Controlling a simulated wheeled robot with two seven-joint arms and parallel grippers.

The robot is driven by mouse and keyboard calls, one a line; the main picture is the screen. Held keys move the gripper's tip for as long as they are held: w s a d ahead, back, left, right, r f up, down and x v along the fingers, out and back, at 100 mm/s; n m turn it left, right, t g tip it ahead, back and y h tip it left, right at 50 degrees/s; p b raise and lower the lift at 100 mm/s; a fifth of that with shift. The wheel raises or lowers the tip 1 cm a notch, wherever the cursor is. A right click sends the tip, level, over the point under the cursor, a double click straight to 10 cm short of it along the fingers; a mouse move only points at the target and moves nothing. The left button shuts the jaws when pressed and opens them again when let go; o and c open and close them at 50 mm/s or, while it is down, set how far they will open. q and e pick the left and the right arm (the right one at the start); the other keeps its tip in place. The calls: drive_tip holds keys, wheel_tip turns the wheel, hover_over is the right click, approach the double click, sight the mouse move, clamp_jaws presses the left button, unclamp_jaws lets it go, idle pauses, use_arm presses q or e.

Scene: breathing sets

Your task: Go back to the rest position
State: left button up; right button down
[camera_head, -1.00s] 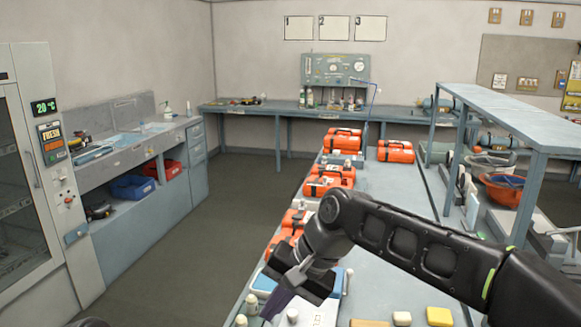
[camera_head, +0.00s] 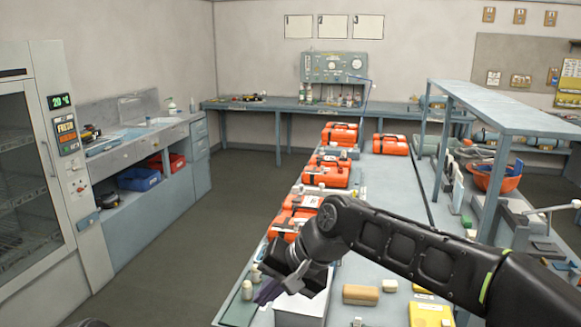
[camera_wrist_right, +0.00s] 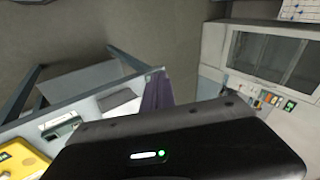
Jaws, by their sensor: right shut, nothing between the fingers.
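My right arm (camera_head: 420,245) reaches across the head view from the lower right. Its gripper (camera_head: 268,292) points down and left over the near end of the bench. The slim purple fingers are together and hold nothing. In the right wrist view the purple fingers (camera_wrist_right: 157,92) show beyond the dark gripper body, against the bench edge and floor. My left gripper is not in view.
A blue-grey bench (camera_head: 385,200) carries several orange cases (camera_head: 326,174). Near my gripper are a white box (camera_head: 300,306), a tan block (camera_head: 360,294) and a yellow case (camera_head: 430,313). A raised shelf (camera_head: 510,115) stands right. Clear floor (camera_head: 215,240) lies left.

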wheel_tip(320, 180, down, 13)
drive_tip(key=w+n+t, duration=0.2)
drive_tip(key=w, duration=0.1)
drive_tip(key=s+d+f+h, duration=0.1)
drive_tip(key=s+d+f, duration=0.15)
drive_tip(key=f, duration=0.65)
drive_tip(key=s+d+f, duration=0.2)
drive_tip(key=s+f, duration=0.1)
drive_tip(key=f, duration=0.5)
drive_tip(key=s+d+f+m+g, duration=0.1)
drive_tip(key=s+d+f, duration=0.3)
drive_tip(key=s+f, duration=0.4)
drive_tip(key=s+d+f+m+g+h, duration=0.1)
drive_tip(key=s+d+f+g, duration=0.2)
drive_tip(key=s+f, duration=0.6)
drive_tip(key=s, duration=0.6)
drive_tip(key=shift+s+d+f, duration=0.3)
drive_tip(key=shift+s+d, duration=0.1)
